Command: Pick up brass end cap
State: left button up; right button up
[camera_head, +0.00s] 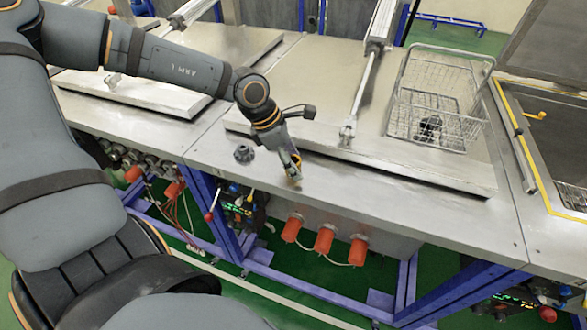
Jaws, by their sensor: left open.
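My left gripper (291,166) points down over the front strip of the steel bench (345,190), in front of the raised lid. Its jaws are open, seen mostly edge-on. A small tan-brown patch shows at the fingertips; I cannot tell whether it is the brass end cap or part of the fingers. No brass end cap shows clearly elsewhere, and the gripper may hide it. My right gripper is not in view.
A dark ribbed fitting (244,153) stands on the bench left of the gripper. A wire basket (440,95) holding a dark part (430,128) sits on the flat steel lid (330,110), which has a pneumatic rod (364,85). The front strip to the right is clear.

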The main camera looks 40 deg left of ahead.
pick_arm(q)
jog(key=shift+f, duration=0.1)
grip_shut()
dwell(0.4)
